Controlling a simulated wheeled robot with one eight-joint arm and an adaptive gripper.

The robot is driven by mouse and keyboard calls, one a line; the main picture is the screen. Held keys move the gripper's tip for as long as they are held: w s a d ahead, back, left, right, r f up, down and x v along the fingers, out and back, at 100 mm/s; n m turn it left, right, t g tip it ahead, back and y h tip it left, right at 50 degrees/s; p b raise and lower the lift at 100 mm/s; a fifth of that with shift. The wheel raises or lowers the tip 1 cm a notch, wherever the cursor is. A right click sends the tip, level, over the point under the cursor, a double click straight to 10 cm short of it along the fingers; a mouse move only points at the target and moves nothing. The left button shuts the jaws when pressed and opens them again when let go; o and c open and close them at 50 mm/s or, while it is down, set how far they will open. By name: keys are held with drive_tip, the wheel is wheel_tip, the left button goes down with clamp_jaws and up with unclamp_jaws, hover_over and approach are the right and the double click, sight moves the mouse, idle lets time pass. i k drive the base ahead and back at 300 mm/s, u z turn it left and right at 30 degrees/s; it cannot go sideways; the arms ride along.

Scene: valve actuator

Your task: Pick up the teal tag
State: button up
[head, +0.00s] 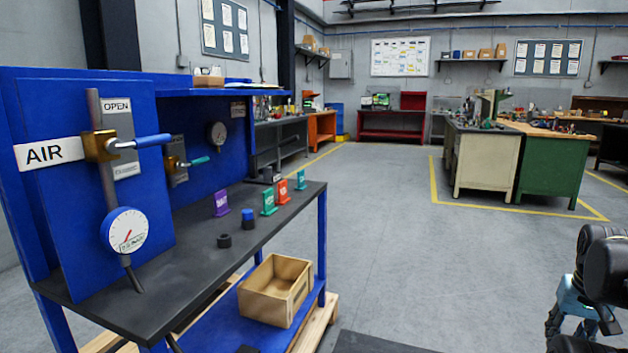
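A teal tag (269,204) stands upright on the dark top of the blue workbench (190,262), near its right front edge. A second teal-green tag (300,181) stands farther back, just behind a red tag (283,191). A purple tag (221,203) stands to the left. My gripper (580,322) is at the lower right edge of the picture, partly cut off, with light blue and black parts. It is far to the right of the bench and apart from all the tags. Whether its fingers are open or shut is unclear.
A blue-and-black knob (248,218) and a black ring (224,241) lie near the tags. A blue panel carries a gauge (127,232) and a blue-handled valve (140,142). A wooden box (275,290) sits on the lower shelf. Grey floor (400,250) between bench and gripper is clear.

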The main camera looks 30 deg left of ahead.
sight(300, 174)
drive_tip(key=i, duration=1.2)
drive_tip(key=u, duration=1.6)
